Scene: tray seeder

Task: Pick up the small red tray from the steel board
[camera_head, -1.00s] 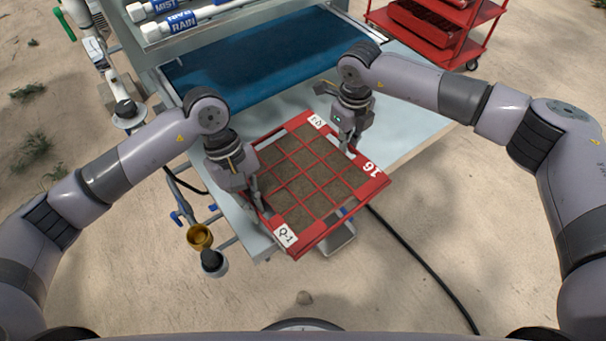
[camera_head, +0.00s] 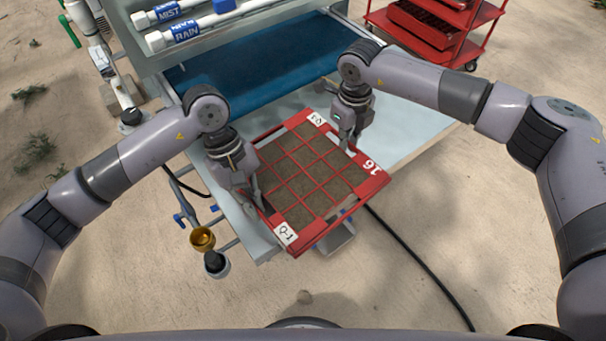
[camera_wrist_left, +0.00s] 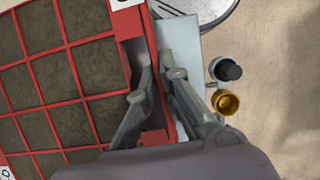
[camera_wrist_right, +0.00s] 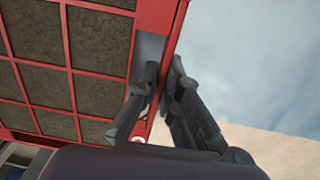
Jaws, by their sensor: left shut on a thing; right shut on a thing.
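The red tray (camera_head: 297,250) has a red grid over brown soil-filled cells and white labels at two corners. It sits over the front of the steel board (camera_head: 410,150), its near right corner past the board's edge. My left gripper (camera_head: 262,198) is shut on the tray's left rim; in the left wrist view its fingers (camera_wrist_left: 160,78) straddle the red wall. My right gripper (camera_head: 348,142) is shut on the opposite rim, its fingers (camera_wrist_right: 163,78) on both sides of the wall in the right wrist view. Any gap under the tray is hard to tell.
A blue belt (camera_head: 265,60) lies behind the board, under white pipes (camera_head: 215,22) marked MIST and RAIN. A gold cup (camera_head: 202,238) and a dark-capped fitting (camera_head: 215,263) stick out at the board's left. A red cart (camera_head: 440,45) stands back right. A black cable (camera_head: 420,255) crosses the sand.

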